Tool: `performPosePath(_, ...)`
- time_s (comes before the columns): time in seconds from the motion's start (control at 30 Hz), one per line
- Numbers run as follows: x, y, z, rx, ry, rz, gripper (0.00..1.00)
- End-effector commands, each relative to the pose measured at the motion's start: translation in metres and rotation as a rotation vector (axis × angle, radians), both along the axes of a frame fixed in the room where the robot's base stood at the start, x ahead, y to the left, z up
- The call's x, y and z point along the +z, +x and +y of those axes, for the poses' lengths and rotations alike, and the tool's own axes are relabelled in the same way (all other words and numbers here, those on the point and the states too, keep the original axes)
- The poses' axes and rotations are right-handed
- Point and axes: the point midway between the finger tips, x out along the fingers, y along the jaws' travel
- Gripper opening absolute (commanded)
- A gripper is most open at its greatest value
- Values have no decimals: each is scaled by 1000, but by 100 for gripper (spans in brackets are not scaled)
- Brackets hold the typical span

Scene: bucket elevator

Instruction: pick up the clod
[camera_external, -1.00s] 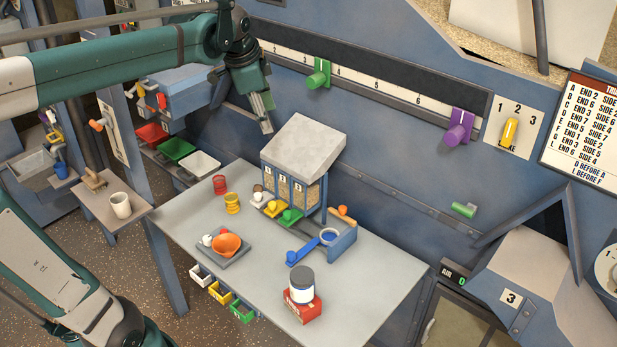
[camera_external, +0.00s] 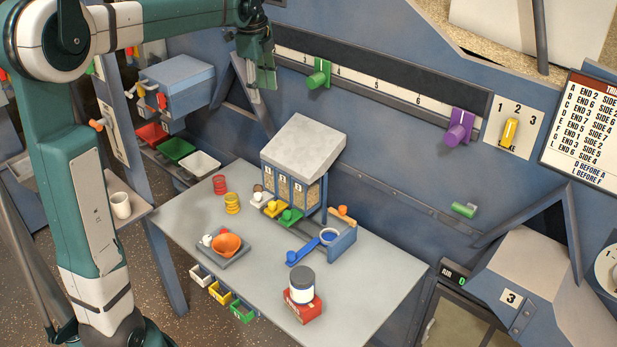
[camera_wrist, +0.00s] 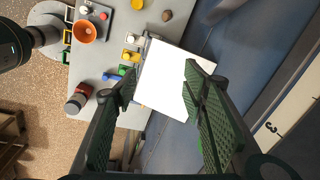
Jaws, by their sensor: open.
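My gripper (camera_external: 262,88) is high above the table, up and behind the hopper near the blue wall, pointing down. In the wrist view my gripper (camera_wrist: 160,85) has its fingers wide apart with nothing between them; the hopper's white top (camera_wrist: 172,75) shows below.
On the table (camera_external: 375,270) stand an orange bowl (camera_external: 226,245) on a grey base, red (camera_external: 220,184) and yellow (camera_external: 232,203) spools, and a dark-lidded jar (camera_external: 301,284) on a red box. Green (camera_external: 318,75) and purple (camera_external: 459,128) handles stick out from the wall. The table's front right is clear.

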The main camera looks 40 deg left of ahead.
Motion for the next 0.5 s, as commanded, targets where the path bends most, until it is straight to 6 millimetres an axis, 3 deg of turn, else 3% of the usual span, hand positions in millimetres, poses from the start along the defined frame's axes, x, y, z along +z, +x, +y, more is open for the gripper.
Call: performPosePath(0.5, -41, 50, 90, -258, -10, 104, 42)
